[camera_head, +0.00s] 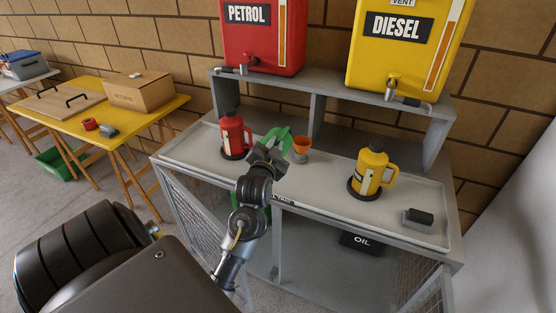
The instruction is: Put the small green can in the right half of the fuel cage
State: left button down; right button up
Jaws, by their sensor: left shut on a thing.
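The small green can (279,134) is at my left gripper (266,156), which is shut on it. Its upper part shows just past the fingers, above the grey bench top; a little green (266,208) also shows behind my wrist. The arm hides most of the can. The fuel cage (277,250) is the grey mesh-sided space under the bench top, split by an upright post. Its right half is open at the front, with a black box marked OIL (361,243) high inside. My right gripper is not in view.
A red can (235,136), an orange funnel (301,147), a yellow can (371,172) and a small dark block on a grey pad (419,217) stand on the bench top. Red petrol and yellow diesel tanks sit on the shelf behind. A yellow trestle table (130,128) is at left.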

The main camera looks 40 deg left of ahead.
pick_arm(q)
jog(key=w+a+f, duration=0.1)
jog(key=f, duration=0.1)
jog(key=w+a+f, duration=0.1)
jog(key=w+f, duration=0.1)
jog(key=w+a+f, duration=0.1)
jog(key=f, duration=0.1)
jog(key=shift+w+a, duration=0.25)
jog(key=shift+a, duration=0.05)
notch_tip(320, 180, down, 3)
jog(key=shift+f, duration=0.1)
jog(key=c, duration=1.9)
grip_release()
jog(key=shift+f, duration=0.2)
jog(key=o, duration=0.5)
jog(key=shift+r, duration=0.1)
